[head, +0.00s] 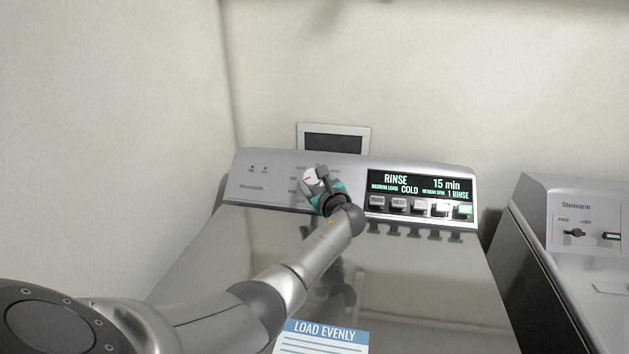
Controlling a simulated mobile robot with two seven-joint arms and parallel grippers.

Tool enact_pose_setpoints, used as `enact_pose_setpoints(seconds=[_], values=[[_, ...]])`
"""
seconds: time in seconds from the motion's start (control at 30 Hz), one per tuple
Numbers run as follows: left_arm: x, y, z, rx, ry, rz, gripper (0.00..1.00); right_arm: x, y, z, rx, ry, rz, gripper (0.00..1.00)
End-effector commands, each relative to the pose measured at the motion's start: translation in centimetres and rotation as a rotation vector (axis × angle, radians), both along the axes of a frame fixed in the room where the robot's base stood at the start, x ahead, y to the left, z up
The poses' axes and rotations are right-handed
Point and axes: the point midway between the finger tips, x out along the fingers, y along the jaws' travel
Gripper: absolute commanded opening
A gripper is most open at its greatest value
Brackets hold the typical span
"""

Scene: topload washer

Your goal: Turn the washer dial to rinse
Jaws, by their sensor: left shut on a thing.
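The washer (400,290) is a top loader with a glossy closed lid and a sloped silver control panel (265,200) at its back. Its display (420,185) reads RINSE, 15 min, COLD and 1 RINSE. The dial sits on the panel left of the display and is mostly hidden behind my left gripper (316,176). The left gripper is at the panel, shut on the dial. Part of the labels around the dial is covered by the gripper. My right gripper is not in view.
A row of several buttons (398,203) lies under the display. A blue and white LOAD EVENLY label (323,336) is on the lid. A framed wall box (334,139) is behind the panel. A second appliance (575,240) stands at the right, across a narrow gap.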

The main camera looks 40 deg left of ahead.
Motion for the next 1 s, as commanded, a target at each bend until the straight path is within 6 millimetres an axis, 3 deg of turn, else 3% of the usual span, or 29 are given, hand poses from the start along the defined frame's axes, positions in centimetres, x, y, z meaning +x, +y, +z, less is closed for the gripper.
enact_pose_setpoints(seconds=[0.3,0.67,1.0], values=[[0.0,0.0,0.0,0.001,0.001,0.0,0.97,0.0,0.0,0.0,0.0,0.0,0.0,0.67],[-0.3,-0.6,0.1,0.001,0.001,-0.003,0.97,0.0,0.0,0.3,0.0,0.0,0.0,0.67],[-2.9,-4.7,0.7,-0.002,0.002,-0.004,0.97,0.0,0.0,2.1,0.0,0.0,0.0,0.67]])
